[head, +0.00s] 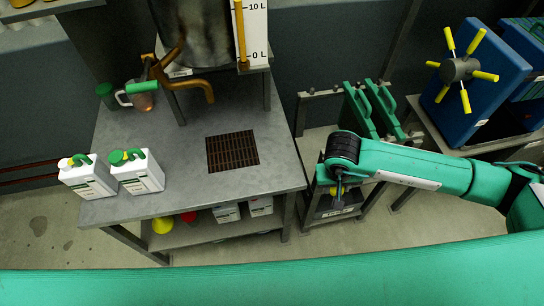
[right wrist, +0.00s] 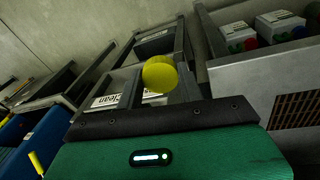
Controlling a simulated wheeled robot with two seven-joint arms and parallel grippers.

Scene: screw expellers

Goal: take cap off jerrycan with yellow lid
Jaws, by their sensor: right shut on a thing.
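Two white jerrycans stand upright side by side at the left end of the grey table. The left jerrycan (head: 90,182) has a pale, uncovered-looking neck beside its green handle. The right jerrycan (head: 140,176) has a green cap. My right gripper (head: 338,195) is beyond the table's right side, pointing down over a dark rack. It is shut on a small yellow cap (head: 333,191), well away from both jerrycans. My left gripper is not in view.
The dark rack (right wrist: 183,57) below my right gripper has bins labelled "clean". The table (head: 190,195) carries a drain grate (head: 232,151) and a jug (head: 143,96). More containers sit on its lower shelf.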

